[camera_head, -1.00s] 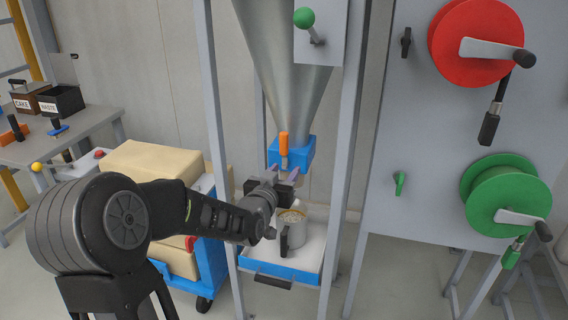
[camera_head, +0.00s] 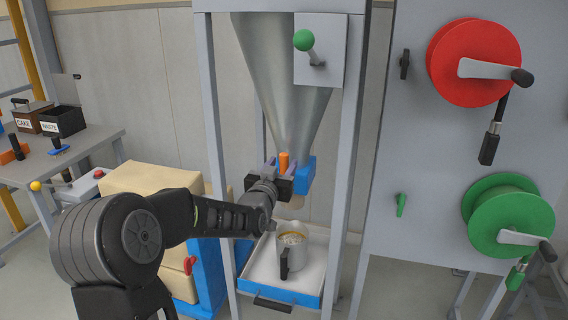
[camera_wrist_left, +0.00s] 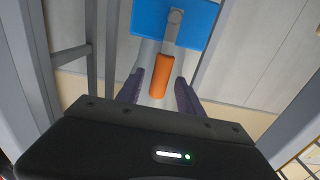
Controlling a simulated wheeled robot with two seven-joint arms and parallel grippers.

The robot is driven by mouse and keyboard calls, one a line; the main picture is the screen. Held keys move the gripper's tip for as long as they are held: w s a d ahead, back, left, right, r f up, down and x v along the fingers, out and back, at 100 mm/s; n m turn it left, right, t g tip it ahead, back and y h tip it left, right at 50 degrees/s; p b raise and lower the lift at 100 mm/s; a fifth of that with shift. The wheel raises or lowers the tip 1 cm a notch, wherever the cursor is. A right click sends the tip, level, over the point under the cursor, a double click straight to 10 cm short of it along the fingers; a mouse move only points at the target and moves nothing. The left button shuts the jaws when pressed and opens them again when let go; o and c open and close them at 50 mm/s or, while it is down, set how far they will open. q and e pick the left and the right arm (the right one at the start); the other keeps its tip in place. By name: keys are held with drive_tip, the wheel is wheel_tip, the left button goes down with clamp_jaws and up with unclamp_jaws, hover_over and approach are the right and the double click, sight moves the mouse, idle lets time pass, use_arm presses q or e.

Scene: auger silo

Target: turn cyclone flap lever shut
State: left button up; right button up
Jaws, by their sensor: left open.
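The cyclone is a grey metal cone (camera_head: 285,85) with a blue flap box (camera_head: 308,174) at its bottom. The flap lever has an orange handle (camera_head: 284,161) on the front of that box. My left gripper (camera_head: 277,168) is at the lever. In the left wrist view the orange handle (camera_wrist_left: 160,76) hangs from a grey arm on the blue box (camera_wrist_left: 195,22) and reaches between the open purple fingers of the gripper (camera_wrist_left: 160,92). Gaps show on both sides of the handle. The right gripper is not in view.
A metal jug (camera_head: 291,254) stands in a white and blue tray (camera_head: 262,285) below the outlet. Frame posts (camera_head: 347,150) flank the cone on both sides. A panel with a red reel (camera_head: 472,62) and a green reel (camera_head: 505,215) stands at right.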

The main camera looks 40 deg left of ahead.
use_arm(q)
drive_tip(key=shift+x, duration=0.95)
drive_tip(key=shift+c, duration=0.3)
clamp_jaws()
idle(0.4)
